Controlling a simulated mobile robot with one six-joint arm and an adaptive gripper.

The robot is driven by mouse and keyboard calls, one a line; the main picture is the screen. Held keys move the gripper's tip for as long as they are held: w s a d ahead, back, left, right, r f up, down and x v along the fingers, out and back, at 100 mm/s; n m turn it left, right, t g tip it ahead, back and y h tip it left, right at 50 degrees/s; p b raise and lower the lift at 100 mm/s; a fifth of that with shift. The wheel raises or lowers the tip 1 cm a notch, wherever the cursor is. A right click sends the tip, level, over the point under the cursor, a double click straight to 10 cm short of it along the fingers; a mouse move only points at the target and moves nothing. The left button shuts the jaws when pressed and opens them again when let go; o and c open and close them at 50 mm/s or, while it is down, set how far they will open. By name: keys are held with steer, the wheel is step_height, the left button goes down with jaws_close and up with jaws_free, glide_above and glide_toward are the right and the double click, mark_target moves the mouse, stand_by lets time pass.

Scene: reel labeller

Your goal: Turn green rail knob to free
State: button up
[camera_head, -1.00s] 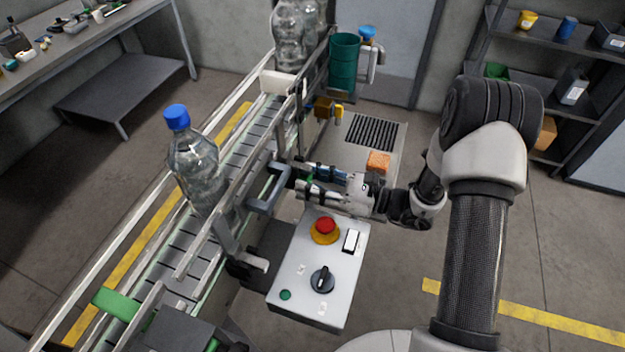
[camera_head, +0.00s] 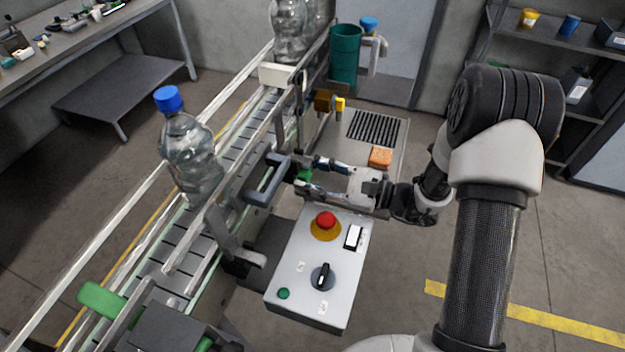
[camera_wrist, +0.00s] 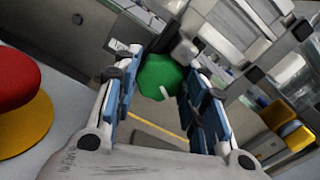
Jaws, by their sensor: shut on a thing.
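The green rail knob (camera_wrist: 160,77) sits between the fingertips of my gripper (camera_wrist: 158,70) in the wrist view. It has a small white mark on its lower right face. In the head view the knob (camera_head: 304,175) is a small green patch at the conveyor's side, partly hidden by my fingers. My gripper (camera_head: 308,176) reaches in from the right, one finger on each side of the knob, and is shut on it. The grey rail bracket (camera_head: 268,180) stands just left of the knob.
A control box with a red emergency button (camera_head: 326,220), a black selector (camera_head: 322,276) and a green button (camera_head: 283,293) stands close below my gripper. A blue-capped bottle (camera_head: 190,160) stands on the conveyor. An orange block (camera_head: 380,157) and a green bin (camera_head: 345,58) are beyond.

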steer(key=n+b, duration=0.1)
steer(key=n, duration=0.1)
steer(key=n+b, duration=0.1)
steer(key=b, duration=0.1)
steer(key=n+b, duration=0.2)
steer(key=shift+f+n, duration=0.3)
steer(key=shift+s+r+n+b, duration=0.1)
steer(key=shift+r+n+b, duration=0.05)
steer(key=shift+n+b, duration=1.85)
steer(key=shift+n, duration=0.4)
steer(key=o, duration=1.1)
steer(key=shift+c, duration=0.2)
steer(key=v, duration=1.2)
steer(key=shift+r, duration=0.1)
